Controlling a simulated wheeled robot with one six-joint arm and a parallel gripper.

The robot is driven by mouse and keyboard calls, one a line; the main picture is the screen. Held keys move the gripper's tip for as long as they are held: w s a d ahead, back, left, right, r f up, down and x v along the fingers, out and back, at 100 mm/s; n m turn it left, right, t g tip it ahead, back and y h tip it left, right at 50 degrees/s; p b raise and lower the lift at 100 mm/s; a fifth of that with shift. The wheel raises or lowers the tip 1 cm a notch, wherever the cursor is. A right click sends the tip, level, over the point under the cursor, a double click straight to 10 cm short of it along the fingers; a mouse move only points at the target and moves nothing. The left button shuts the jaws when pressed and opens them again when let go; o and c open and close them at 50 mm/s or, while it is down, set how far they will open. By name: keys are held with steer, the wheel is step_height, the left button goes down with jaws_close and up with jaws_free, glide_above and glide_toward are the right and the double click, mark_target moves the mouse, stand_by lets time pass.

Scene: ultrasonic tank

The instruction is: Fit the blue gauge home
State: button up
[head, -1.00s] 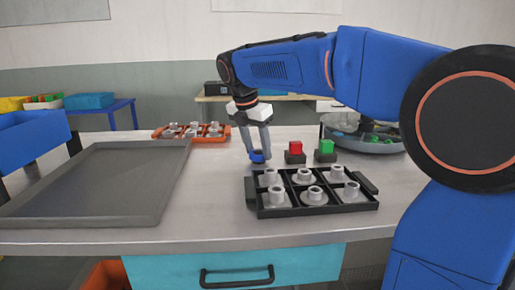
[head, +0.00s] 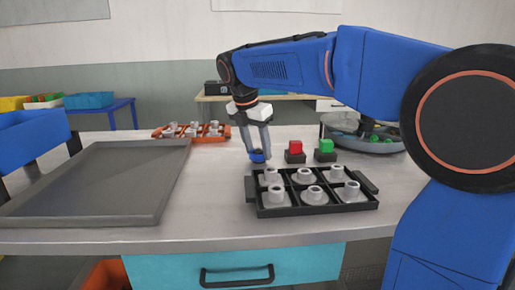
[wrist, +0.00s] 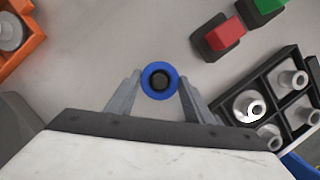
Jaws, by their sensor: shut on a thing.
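The blue gauge (head: 258,157) is a small blue ring with a dark centre. It is low over the bench, left of the red block. My gripper (head: 257,151) points down and is shut on it. In the wrist view the blue gauge (wrist: 160,67) sits between the two grey fingertips of my gripper (wrist: 160,80). I cannot tell whether it touches the bench. A black six-compartment tray (head: 318,209) with a grey hollow post in each compartment stands in front of it, nearer the bench's front edge.
A red block (head: 295,147) and a green block (head: 326,146) sit on dark bases to the right. An orange tray (head: 158,135) with grey posts is at the back left. A round grey basin (head: 385,144) is at the back right. A large grey tray (head: 105,180) fills the left.

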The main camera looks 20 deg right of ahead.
steer(key=o, duration=1.3)
steer(key=shift+r, duration=0.1)
steer(key=v, duration=1.7)
steer(key=shift+r, duration=0.1)
